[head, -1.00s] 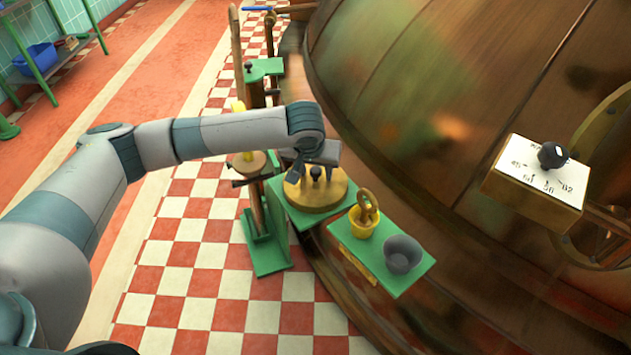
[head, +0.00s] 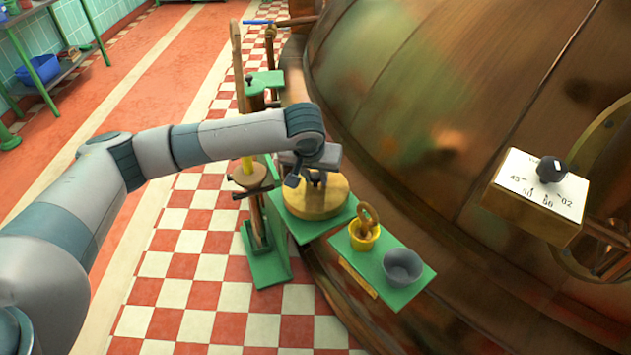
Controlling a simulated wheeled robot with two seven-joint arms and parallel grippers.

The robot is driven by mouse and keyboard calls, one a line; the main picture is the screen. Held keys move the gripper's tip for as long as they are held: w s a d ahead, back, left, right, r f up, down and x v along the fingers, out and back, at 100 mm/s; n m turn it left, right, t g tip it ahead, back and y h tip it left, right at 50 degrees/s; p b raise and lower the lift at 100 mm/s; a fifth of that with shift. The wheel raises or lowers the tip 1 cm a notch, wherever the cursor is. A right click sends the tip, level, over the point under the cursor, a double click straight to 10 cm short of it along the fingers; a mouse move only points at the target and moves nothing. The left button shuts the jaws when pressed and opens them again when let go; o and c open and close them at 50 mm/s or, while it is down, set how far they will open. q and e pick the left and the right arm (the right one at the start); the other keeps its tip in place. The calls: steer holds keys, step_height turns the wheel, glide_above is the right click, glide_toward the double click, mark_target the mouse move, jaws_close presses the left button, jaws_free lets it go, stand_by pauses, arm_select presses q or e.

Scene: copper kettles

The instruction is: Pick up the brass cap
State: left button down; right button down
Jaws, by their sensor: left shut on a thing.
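The brass cap (head: 316,203) is a round, flat, gold-coloured disc with a dark knob (head: 315,178) on top. It appears to rest level on a green stand plate (head: 290,226) beside the copper kettle. My left gripper (head: 308,180) comes down over the cap from above, with its dark fingers at the knob. It is shut on the cap by that knob, which the fingers partly hide. Any small gap under the cap cannot be made out. My right gripper is not in view.
A green shelf (head: 410,293) in front of the cap holds a yellow cup (head: 364,238) with a brass ring and a grey cup (head: 402,266). The copper kettle (head: 430,120) fills the right. A dial box (head: 530,205) juts out there. A wooden post stands left of the cap.

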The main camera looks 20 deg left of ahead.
mark_target(316, 174)
arm_select(q)
step_height(316, 174, up, 8)
steer(key=shift+f+p, duration=0.25)
steer(key=shift+p, duration=0.1)
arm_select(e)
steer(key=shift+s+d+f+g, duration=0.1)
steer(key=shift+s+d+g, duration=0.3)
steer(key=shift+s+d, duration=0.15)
